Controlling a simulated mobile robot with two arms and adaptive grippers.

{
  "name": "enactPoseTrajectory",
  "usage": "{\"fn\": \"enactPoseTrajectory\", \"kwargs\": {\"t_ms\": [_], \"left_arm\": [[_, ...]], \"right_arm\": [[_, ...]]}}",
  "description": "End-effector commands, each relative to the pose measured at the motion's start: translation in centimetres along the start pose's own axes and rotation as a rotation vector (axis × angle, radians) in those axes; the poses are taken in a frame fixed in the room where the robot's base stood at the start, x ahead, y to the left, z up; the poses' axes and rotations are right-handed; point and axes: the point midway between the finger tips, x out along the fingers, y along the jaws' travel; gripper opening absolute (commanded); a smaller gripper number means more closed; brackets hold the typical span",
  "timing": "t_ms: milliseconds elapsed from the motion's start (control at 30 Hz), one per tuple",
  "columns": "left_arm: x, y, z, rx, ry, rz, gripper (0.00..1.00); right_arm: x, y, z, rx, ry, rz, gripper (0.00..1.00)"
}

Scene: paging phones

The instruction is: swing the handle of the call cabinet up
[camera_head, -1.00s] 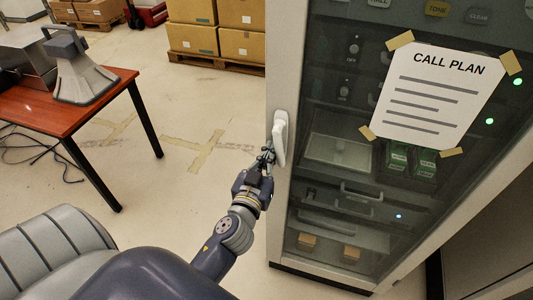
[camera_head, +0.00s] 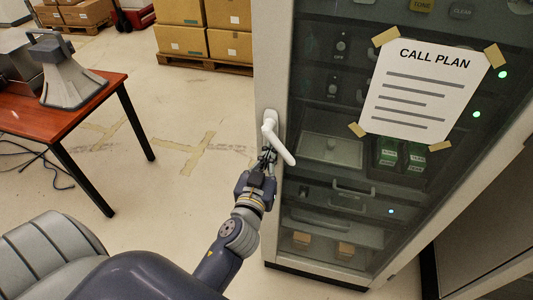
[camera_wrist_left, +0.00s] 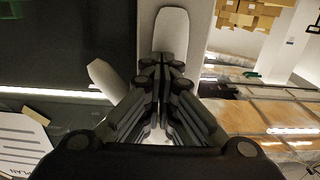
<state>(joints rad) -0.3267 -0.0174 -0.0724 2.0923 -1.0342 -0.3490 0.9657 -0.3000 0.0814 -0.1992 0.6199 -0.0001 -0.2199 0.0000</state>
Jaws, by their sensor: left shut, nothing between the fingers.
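The call cabinet (camera_head: 277,205) is a tall pale frame with a dark glass door. Its white handle (camera_head: 281,146) is on the door's left upright, slanting down and right from its pivot over the glass edge. My left gripper (camera_head: 267,154) is shut and empty, just left of and below the handle; contact is unclear. In the left wrist view the fingertips (camera_wrist_left: 163,66) lie over the lower part of the pale handle plate (camera_wrist_left: 171,30), and the handle's free end (camera_wrist_left: 103,75) sticks out to their left. The right gripper is out of view.
A red-brown table (camera_head: 98,92) with a grey horn-shaped device (camera_head: 74,75) stands at left. A grey padded seat (camera_head: 48,252) is at lower left. Cardboard boxes (camera_head: 181,41) stand on a pallet behind. The floor between table and cabinet is clear.

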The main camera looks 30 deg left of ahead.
Motion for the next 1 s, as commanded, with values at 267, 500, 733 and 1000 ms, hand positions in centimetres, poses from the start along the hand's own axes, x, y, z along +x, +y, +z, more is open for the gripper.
{"fn": "enactPoseTrajectory", "kwargs": {"t_ms": [267,500,733,1000], "left_arm": [[0.0,-0.7,0.6,0.001,-0.001,0.000,0.00],[0.0,-1.7,1.3,0.001,0.000,-0.001,0.00],[-0.2,-2.1,1.6,0.000,-0.001,0.000,0.00],[-2.8,-2.1,1.8,-0.001,-0.002,-0.001,0.00]], "right_arm": [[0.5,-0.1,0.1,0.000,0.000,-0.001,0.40],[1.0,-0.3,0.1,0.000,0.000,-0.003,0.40],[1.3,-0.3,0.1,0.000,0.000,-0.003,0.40],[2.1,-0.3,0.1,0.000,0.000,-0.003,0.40]]}}
